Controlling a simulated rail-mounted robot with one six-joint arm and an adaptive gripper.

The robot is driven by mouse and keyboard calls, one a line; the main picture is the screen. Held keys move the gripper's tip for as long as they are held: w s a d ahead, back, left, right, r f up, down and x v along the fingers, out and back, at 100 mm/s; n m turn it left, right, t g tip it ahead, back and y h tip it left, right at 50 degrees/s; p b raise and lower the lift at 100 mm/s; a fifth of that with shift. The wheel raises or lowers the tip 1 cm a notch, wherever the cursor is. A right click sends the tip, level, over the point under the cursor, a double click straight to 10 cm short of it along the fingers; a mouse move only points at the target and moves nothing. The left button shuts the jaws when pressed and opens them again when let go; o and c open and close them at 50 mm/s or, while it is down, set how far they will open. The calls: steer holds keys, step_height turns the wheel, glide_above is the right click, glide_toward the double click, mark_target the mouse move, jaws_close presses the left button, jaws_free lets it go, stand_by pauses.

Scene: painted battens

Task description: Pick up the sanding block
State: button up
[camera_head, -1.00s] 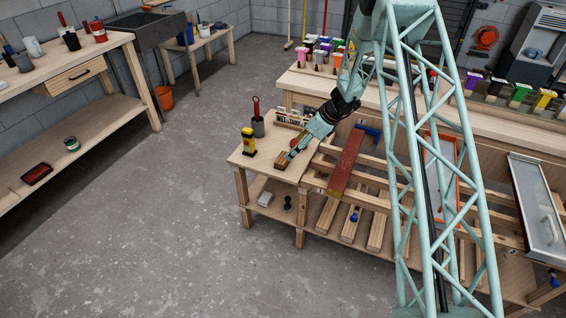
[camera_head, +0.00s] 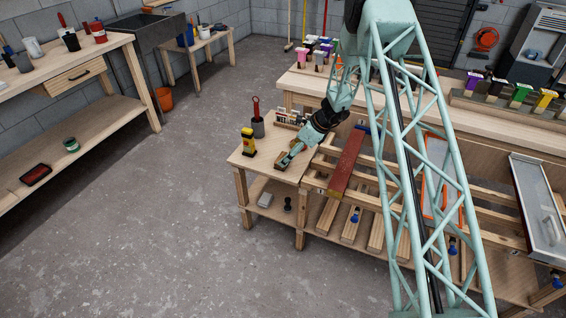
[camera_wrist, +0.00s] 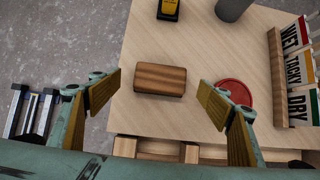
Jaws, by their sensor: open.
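The sanding block, a brown wooden block with darker stripes (camera_wrist: 160,80), lies flat on the pale wooden table (camera_wrist: 200,48) in the wrist view. My gripper (camera_wrist: 158,92) is open and empty. Its two wood-coloured finger pads stand apart to the left and right of the block, with bare table showing on both sides of it. The block is slightly beyond the fingertips in that picture; the height gap is hard to judge. In the head view my gripper (camera_head: 288,158) is low over the side table's front right part and largely covers the block.
A red disc (camera_wrist: 234,93) lies close to the right finger. A rack of WET, TACKY, DRY cards (camera_wrist: 278,75) stands farther right. A red batten (camera_head: 347,162) lies on the rails to the right.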

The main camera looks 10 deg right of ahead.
steer(key=shift+b+x, duration=0.7)
steer(key=shift+x, duration=1.85)
steer(key=shift+c, duration=0.7)
steer(key=c, duration=0.8)
